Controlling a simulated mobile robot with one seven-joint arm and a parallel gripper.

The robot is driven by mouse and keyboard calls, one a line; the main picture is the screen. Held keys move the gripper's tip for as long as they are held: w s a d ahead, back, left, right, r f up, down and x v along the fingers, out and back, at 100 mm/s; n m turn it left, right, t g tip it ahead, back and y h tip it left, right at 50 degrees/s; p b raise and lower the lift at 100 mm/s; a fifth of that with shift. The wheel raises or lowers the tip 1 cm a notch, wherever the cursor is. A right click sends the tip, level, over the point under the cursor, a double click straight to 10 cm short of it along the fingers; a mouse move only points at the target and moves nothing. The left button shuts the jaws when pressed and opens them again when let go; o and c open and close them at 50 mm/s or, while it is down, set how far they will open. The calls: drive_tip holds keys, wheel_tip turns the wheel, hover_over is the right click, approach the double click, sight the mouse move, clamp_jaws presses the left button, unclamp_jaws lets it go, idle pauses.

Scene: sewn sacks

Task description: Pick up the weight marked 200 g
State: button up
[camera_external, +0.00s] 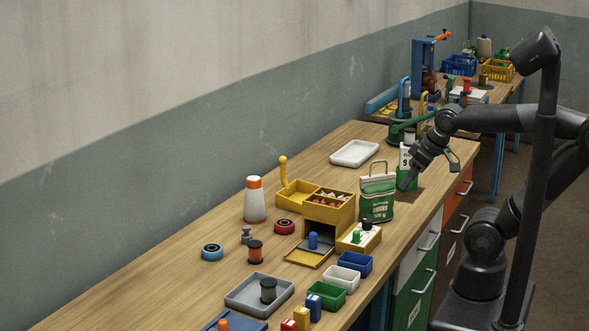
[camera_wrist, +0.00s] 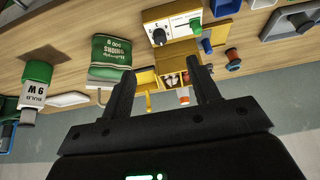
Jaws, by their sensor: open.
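No marking of 200 g is legible in either view. A small grey knobbed piece (camera_external: 247,236), shaped like a weight, stands on the bench left of the yellow boxes; I cannot read any mark on it. My gripper (camera_external: 431,172) is over the right edge of the bench, beside the green and white sack (camera_external: 377,200) and far from the grey piece. In the wrist view my gripper (camera_wrist: 163,72) has its two fingers apart with nothing held between them. The sack also shows there, upside down (camera_wrist: 112,52).
A green and white container (camera_external: 405,158) stands close to my gripper. Yellow boxes (camera_external: 328,210), a white tray (camera_external: 355,153), an orange-topped white bottle (camera_external: 255,203) and a grey tray (camera_external: 240,300) share the bench. Bare wood lies along the wall side.

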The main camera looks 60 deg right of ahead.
drive_tip(key=n+g+y, duration=0.2)
drive_tip(key=n, duration=0.4)
hover_over(249, 227)
drive_tip(key=s+d, duration=0.2)
drive_tip(key=s, duration=0.1)
wheel_tip(249, 227, down, 10)
drive_tip(key=x, duration=1.1)
drive_tip(key=shift+w+a+f, duration=0.1)
drive_tip(key=shift+a, duration=0.1)
drive_tip(key=c, duration=1.2)
